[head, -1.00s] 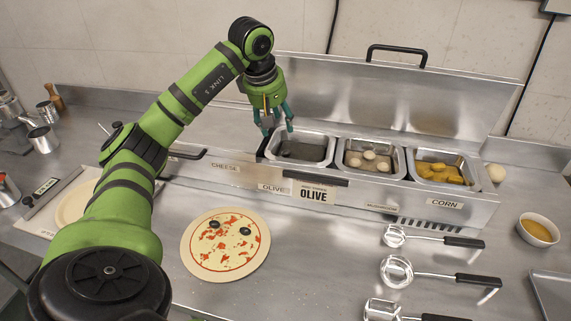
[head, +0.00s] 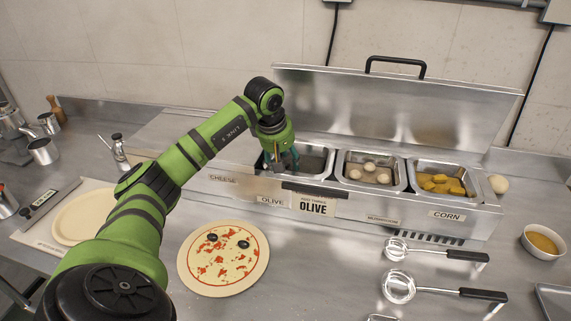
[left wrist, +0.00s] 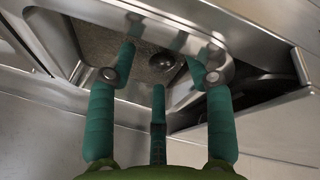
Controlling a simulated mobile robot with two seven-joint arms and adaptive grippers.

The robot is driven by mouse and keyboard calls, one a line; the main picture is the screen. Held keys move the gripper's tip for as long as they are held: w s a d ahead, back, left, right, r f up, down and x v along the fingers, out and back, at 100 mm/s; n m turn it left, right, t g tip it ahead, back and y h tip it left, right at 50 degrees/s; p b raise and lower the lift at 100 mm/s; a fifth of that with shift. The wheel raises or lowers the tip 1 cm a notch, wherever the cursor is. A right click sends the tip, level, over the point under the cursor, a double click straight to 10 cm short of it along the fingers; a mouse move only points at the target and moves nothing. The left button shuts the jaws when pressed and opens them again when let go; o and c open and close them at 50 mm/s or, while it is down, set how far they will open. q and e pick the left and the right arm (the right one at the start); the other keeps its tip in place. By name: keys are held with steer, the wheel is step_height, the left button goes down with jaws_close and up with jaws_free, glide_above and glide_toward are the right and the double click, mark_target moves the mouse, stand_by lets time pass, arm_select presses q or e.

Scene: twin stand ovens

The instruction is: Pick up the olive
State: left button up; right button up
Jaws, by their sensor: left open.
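My left gripper (head: 281,166) is open and reaches down at the left part of the olive tray (head: 322,151), the leftmost open steel tray. In the left wrist view its teal fingers (left wrist: 160,62) are spread. A dark round olive (left wrist: 166,60) lies on the tray floor between the fingertips in that view, not held. I cannot tell whether a finger touches it. In the head view the gripper hides that spot. Two dark olive slices (head: 243,243) lie on a pizza (head: 224,276) in front. My right gripper is not in view.
Mushroom (head: 370,156) and corn (head: 441,167) trays stand to the right. The raised steel lid (head: 400,105) stands behind the trays. An olive sign (head: 313,207) is on the front wall. Ladles (head: 398,286) lie at the front right.

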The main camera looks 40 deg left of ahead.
arm_select(q)
steer(key=shift+s+f, duration=0.1)
steer(key=shift+f, duration=0.15)
steer(key=c, duration=0.8)
steer(key=shift+c, duration=0.3)
